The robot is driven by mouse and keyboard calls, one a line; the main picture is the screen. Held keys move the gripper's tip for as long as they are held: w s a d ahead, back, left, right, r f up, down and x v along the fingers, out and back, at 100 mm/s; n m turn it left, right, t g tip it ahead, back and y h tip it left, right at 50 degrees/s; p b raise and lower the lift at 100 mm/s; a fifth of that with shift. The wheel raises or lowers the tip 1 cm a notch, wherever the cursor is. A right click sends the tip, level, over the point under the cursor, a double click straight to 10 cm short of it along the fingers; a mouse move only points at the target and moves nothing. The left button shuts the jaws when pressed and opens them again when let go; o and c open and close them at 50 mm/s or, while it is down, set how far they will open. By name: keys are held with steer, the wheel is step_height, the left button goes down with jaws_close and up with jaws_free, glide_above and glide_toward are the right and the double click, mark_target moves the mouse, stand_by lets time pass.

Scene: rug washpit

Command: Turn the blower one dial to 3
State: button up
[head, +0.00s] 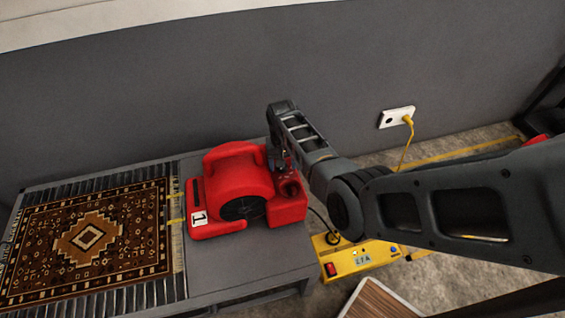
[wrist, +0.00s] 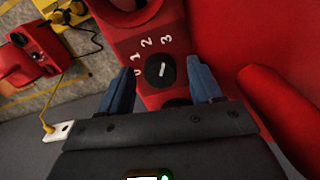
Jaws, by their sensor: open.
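The red blower (head: 238,180) marked 1 stands on a grey bench beside a rug. In the wrist view its panel shows the black dial (wrist: 160,71) with white numerals 0, 1, 2 and 3 around it. The dial's short white mark tilts slightly right of upright, roughly in line with the 3. My gripper (wrist: 162,86) is open, its blue fingers apart on the left and right of the dial. I cannot tell whether either finger touches it. In the head view my gripper (head: 280,161) is at the blower's panel, and the dial is hard to make out.
A patterned rug (head: 88,240) lies on the bench (head: 245,262) left of the blower. A yellow box (head: 358,258) with a red switch sits on the floor to the right. A yellow cord runs to a wall socket (head: 396,117). Another red machine (wrist: 32,62) shows in the wrist view.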

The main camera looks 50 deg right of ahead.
steer(key=shift+r, duration=0.1)
step_height(320, 180, up, 8)
steer(key=shift+f+p, duration=0.2)
steer(key=shift+p, duration=0.45)
steer(key=shift+s, duration=0.1)
